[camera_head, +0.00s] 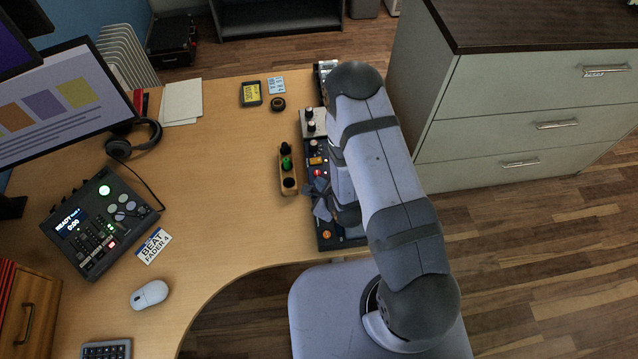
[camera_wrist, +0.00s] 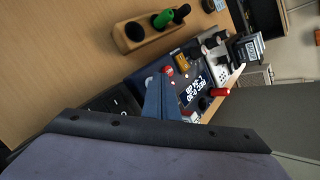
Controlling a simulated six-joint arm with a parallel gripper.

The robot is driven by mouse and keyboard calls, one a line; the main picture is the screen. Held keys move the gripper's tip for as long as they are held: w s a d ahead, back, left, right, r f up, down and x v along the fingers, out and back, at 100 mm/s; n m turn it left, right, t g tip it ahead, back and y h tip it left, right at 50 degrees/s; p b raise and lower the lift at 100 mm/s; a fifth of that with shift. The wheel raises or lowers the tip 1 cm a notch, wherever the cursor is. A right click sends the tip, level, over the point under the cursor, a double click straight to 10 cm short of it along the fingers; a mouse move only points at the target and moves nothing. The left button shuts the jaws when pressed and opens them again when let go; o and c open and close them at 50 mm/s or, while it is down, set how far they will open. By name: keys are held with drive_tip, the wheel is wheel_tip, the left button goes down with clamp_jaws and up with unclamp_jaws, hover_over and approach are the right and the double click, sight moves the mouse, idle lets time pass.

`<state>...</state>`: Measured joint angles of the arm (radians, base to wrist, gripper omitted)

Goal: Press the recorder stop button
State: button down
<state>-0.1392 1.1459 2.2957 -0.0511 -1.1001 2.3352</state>
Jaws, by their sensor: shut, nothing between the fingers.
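A dark blue recorder panel (camera_head: 326,236) lies along the right edge of the desk, partly hidden under my arm. In the wrist view the recorder (camera_wrist: 144,75) has a lit screen (camera_wrist: 193,91) with upside-down text. A red round button (camera_wrist: 168,71) with a white mark sits beside the screen; it also shows in the head view (camera_head: 318,173). I cannot read which control is stop. My gripper (camera_head: 320,196) is shut and empty, low over the panel. In the wrist view its blue fingers (camera_wrist: 160,90) point toward the red button; contact cannot be told.
A wooden holder (camera_head: 288,182) with a green and black pieces stands left of the recorder. A grey mixer (camera_head: 313,130) lies beyond it. A second console (camera_head: 92,255) reading READY, a card (camera_head: 154,246) and a mouse (camera_head: 149,295) are at left. The middle desk is clear.

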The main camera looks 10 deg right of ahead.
drive_tip(key=shift+r, duration=0.1)
drive_tip(key=shift+r+p, duration=0.35)
idle(0.5)
wheel_tip(320, 180, up, 6)
drive_tip(key=p, duration=0.4)
drive_tip(key=shift+p, duration=0.3)
idle(0.6)
